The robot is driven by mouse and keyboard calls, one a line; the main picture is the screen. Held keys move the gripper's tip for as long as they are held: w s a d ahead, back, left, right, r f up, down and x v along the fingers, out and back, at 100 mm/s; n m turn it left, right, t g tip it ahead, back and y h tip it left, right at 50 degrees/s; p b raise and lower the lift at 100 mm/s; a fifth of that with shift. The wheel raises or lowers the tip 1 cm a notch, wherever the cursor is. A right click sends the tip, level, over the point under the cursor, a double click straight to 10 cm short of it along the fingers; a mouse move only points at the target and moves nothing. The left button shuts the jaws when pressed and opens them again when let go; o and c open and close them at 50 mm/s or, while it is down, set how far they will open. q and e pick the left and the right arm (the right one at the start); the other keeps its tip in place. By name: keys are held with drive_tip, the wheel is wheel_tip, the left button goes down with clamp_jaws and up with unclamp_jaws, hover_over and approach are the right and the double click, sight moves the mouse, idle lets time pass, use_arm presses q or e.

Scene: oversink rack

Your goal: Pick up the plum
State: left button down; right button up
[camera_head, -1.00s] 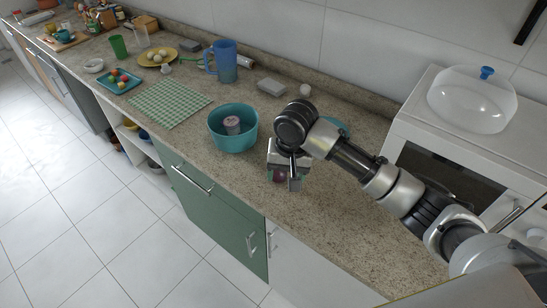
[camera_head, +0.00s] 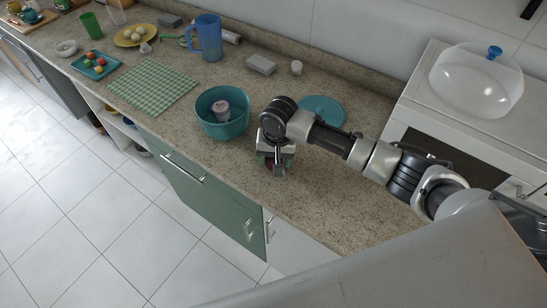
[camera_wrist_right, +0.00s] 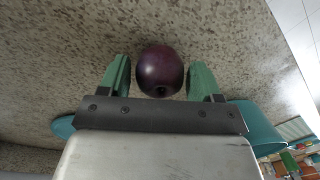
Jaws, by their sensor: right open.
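The plum (camera_wrist_right: 160,70) is dark purple and round. In the right wrist view it sits on the speckled counter between the two green fingertips of my right gripper (camera_wrist_right: 160,80), with a narrow gap on each side. In the head view my right gripper (camera_head: 273,166) is low over the counter near its front edge, and it hides most of the plum. The right gripper is open and holds nothing. My left gripper is in neither view.
A teal bowl (camera_head: 208,127) with a small tub (camera_head: 222,108) in it stands close left of the right gripper. A teal lid (camera_head: 325,108) lies behind my right arm. A blue pitcher (camera_head: 207,38) and a checkered cloth (camera_head: 152,87) are farther off. Counter to the right is clear.

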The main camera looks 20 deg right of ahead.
drive_tip(key=shift+f, duration=0.8)
drive_tip(key=shift+c, duration=0.5)
drive_tip(key=c, duration=0.6)
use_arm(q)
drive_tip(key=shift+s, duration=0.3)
use_arm(e)
drive_tip(key=shift+r, duration=0.1)
